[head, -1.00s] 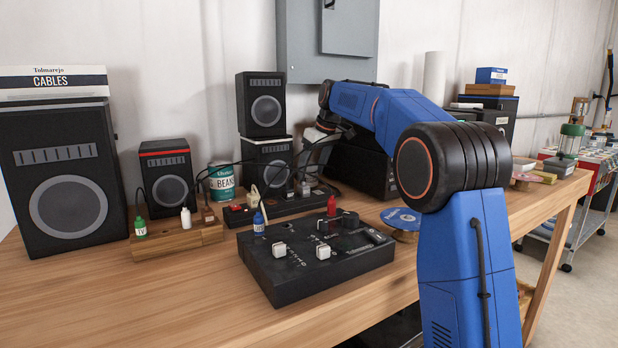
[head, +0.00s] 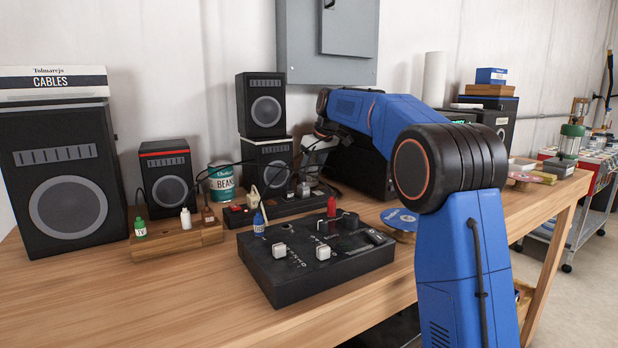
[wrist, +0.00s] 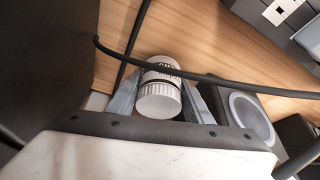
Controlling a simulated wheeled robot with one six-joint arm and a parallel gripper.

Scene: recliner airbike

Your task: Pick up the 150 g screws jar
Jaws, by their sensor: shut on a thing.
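A small white jar (wrist: 160,97) with a ribbed white lid and dark lettering shows in the wrist view; I cannot read its label. My gripper (wrist: 160,82) is shut on it, with one grey finger on each side. The lid end faces the camera. In the head view my blue arm reaches to the back of the bench, beside the stacked speakers. There the jar cannot be made out and the fingers are not clear.
Black cables (wrist: 220,84) cross close over the jar. A speaker (wrist: 250,113) is just right of my gripper. The wooden bench (head: 130,290) also holds a black control box (head: 315,262) and a beans can (head: 221,182). The front left bench is clear.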

